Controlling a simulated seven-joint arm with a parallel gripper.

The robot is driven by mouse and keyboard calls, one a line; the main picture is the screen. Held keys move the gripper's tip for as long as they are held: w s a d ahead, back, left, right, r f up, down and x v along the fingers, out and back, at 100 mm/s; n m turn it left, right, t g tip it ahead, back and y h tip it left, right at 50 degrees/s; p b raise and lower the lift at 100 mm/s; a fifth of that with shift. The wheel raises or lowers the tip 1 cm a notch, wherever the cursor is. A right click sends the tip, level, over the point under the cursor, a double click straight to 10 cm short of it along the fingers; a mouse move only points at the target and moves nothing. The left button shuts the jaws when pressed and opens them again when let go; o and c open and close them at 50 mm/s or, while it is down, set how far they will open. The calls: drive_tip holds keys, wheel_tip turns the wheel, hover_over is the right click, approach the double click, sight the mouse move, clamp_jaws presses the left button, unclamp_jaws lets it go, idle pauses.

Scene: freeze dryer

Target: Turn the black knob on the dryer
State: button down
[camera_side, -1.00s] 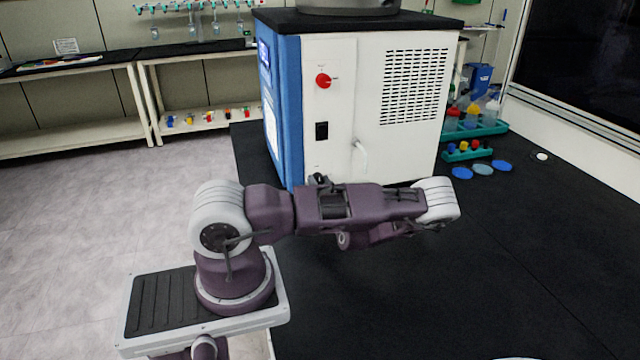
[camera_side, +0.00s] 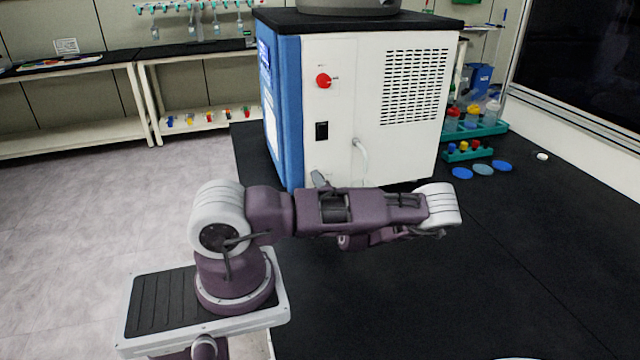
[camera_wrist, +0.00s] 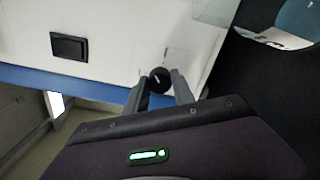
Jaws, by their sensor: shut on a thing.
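The dryer (camera_side: 330,160) is a white and blue cabinet on the black bench. In the wrist view, the small round black knob (camera_wrist: 158,84) is on its white panel, near the blue edge. My gripper (camera_wrist: 157,78) is at the panel with one grey finger on each side of the knob, shut on it. In the side view the knob is hidden by my arm. Only a grey part of my gripper (camera_side: 320,181) shows above the arm, against the lower front of the dryer.
A red knob (camera_side: 323,81) and a black switch (camera_side: 321,131) are higher on the panel. A pale curved hose (camera_side: 361,150) hangs at the right. A green rack (camera_side: 468,153) and blue discs lie further right. The bench front right is clear.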

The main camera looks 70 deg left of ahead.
drive_tip(key=m, duration=0.6)
drive_tip(key=shift+m, duration=0.3)
idle(0.4)
drive_tip(key=c, duration=1.1)
unclamp_jaws()
drive_tip(key=shift+o, duration=0.2)
drive_tip(key=d, duration=0.7)
drive_tip(key=shift+d, duration=0.1)
